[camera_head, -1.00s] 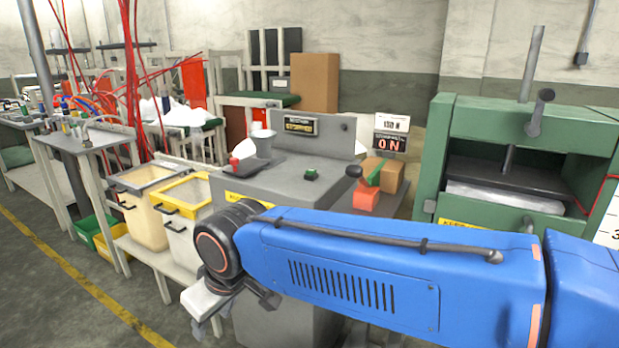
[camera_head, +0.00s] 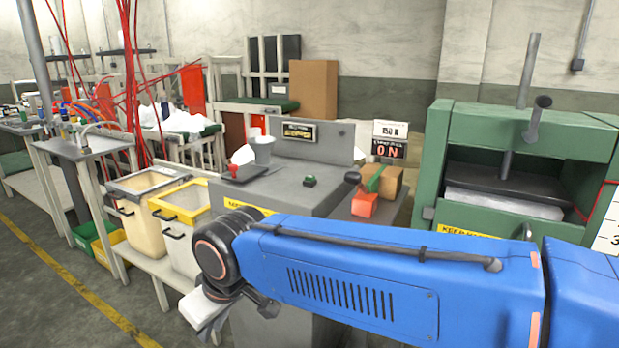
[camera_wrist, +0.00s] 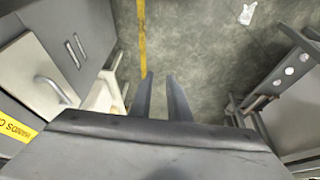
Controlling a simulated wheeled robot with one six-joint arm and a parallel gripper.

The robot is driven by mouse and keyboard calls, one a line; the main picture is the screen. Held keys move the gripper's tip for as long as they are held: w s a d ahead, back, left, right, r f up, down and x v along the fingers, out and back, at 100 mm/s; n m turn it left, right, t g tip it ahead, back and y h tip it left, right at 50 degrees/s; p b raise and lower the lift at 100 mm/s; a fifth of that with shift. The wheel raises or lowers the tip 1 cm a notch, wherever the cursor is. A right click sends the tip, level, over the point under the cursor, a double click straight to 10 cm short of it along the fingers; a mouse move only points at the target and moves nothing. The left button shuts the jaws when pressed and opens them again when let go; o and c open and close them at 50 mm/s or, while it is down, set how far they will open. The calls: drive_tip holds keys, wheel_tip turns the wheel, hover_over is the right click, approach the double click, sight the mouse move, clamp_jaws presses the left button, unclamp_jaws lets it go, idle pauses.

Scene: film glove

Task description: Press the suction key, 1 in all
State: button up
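A small green key on a dark base (camera_head: 310,181) sits on the flat top of a grey machine (camera_head: 285,197). I cannot read a label on it, so I cannot confirm that it is the suction key. My gripper (camera_head: 203,312) hangs at the end of my blue arm, low in front of the machine and to the left of the key, touching nothing that I can see. In the wrist view my gripper's two fingers (camera_wrist: 161,78) stand apart with bare floor between them. The key is not in the wrist view.
A green press (camera_head: 450,150) is farther right.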

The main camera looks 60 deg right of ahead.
clamp_jaws()
idle(1.0)
idle(0.4)
